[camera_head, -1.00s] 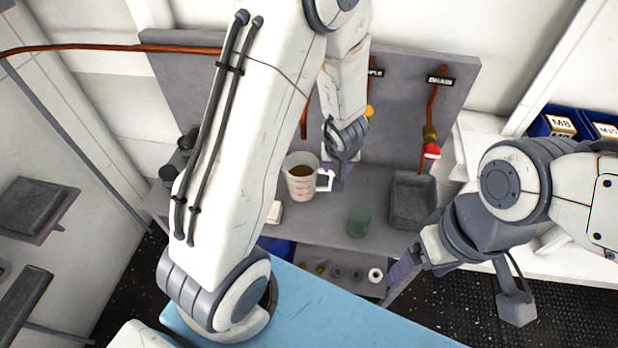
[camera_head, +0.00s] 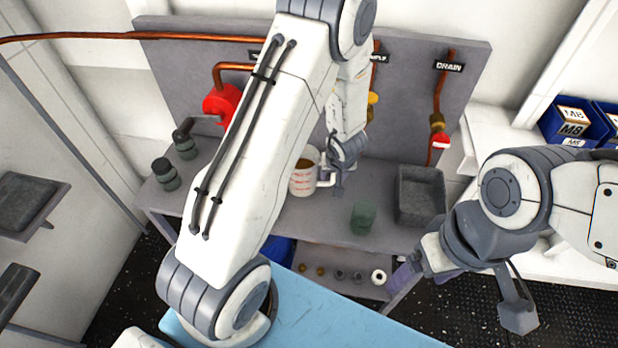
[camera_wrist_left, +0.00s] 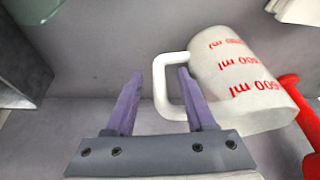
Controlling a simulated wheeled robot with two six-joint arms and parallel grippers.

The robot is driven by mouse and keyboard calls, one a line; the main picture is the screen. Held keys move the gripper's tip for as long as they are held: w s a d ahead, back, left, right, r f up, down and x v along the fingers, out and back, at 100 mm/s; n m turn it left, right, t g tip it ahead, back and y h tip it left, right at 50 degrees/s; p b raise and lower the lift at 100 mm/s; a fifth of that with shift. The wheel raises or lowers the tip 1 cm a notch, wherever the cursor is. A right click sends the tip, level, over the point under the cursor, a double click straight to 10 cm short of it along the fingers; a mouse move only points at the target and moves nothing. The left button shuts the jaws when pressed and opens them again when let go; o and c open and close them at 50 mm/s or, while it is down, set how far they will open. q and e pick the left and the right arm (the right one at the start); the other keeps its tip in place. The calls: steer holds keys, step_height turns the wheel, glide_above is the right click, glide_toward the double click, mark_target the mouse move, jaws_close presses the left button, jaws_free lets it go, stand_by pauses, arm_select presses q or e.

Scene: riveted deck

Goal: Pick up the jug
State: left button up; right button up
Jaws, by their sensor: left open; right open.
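The jug (camera_head: 302,180) is a white measuring cup with red markings and brown contents, upright on the grey bench. My left arm hides its left part in the head view. In the left wrist view the jug (camera_wrist_left: 240,80) shows its markings and a white handle (camera_wrist_left: 160,88). My left gripper (camera_head: 333,178) is open at the handle. In the left wrist view, the outer bar of the handle lies between the fingers of my left gripper (camera_wrist_left: 160,73), with the right finger appearing within the loop. My right gripper (camera_head: 402,277) is open and empty, off the bench's front right.
A green cup (camera_head: 362,218) and a grey bin (camera_head: 420,222) stand right of the jug. Dark fittings (camera_head: 165,173) stand at the bench's left. A red valve (camera_head: 220,103) and pipes are on the back panel.

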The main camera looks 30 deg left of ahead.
arm_select(q)
steer(key=shift+f, duration=0.15)
jaws_close()
steer(key=shift+w, duration=0.1)
stand_by(1.3)
